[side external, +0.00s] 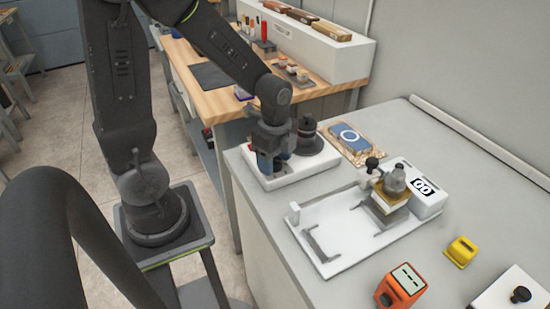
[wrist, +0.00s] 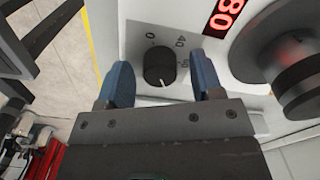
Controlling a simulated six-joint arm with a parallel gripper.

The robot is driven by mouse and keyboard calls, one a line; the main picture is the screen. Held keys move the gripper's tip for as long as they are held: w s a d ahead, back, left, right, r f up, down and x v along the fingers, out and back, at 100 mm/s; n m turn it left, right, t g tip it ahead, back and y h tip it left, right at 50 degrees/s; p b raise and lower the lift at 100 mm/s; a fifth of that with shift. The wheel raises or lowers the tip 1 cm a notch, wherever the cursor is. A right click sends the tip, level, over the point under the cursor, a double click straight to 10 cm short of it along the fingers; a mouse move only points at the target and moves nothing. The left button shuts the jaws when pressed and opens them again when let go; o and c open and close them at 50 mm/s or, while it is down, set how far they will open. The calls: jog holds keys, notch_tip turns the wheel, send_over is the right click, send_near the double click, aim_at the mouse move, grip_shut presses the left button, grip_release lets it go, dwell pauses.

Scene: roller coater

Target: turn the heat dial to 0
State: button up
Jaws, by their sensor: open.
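The heat dial is a round black knob (wrist: 160,68) on a white panel in the wrist view. Its white pointer line points down toward my gripper. Marks are printed around the dial; a 0 shows at its upper left. My gripper (wrist: 163,85) is open, with one blue fingertip on each side of the dial and a gap to it on both sides. In the side external view my gripper (side external: 270,160) is low over the white hot unit (side external: 300,174); the dial is hidden there.
A red lit display (wrist: 226,14) and a large dark round part (wrist: 285,55) stand right of the dial. In the side view, a white coater tray (side external: 335,250), an orange device (side external: 401,285) and a yellow block (side external: 461,251) lie farther right. A blue item (side external: 348,137) sits behind.

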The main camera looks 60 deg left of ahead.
jog(key=shift+f, duration=0.1)
jog(key=c, duration=0.9)
